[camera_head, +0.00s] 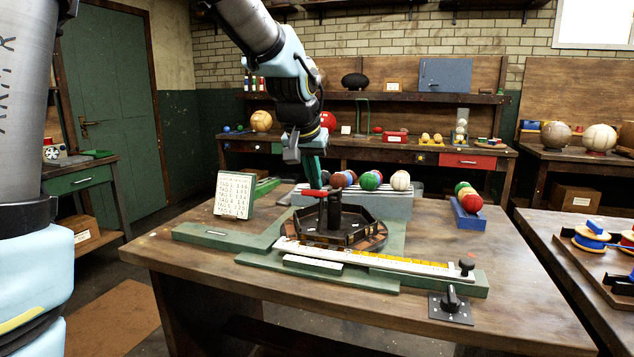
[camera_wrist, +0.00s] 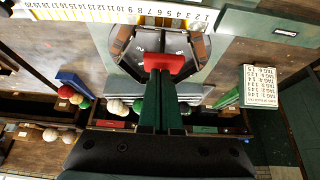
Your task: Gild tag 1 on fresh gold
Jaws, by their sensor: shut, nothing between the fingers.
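My gripper (camera_head: 315,179) points down over the middle of the bench, its green fingers shut and empty. In the wrist view the fingertips (camera_wrist: 162,78) are at the red bar (camera_wrist: 164,63); I cannot tell whether they touch.
Balls sit in a grey rack (camera_head: 366,204) behind the turntable and a blue rack (camera_head: 467,217) at right. A side table (camera_head: 590,265) is close on the right. The bench's front left is clear.

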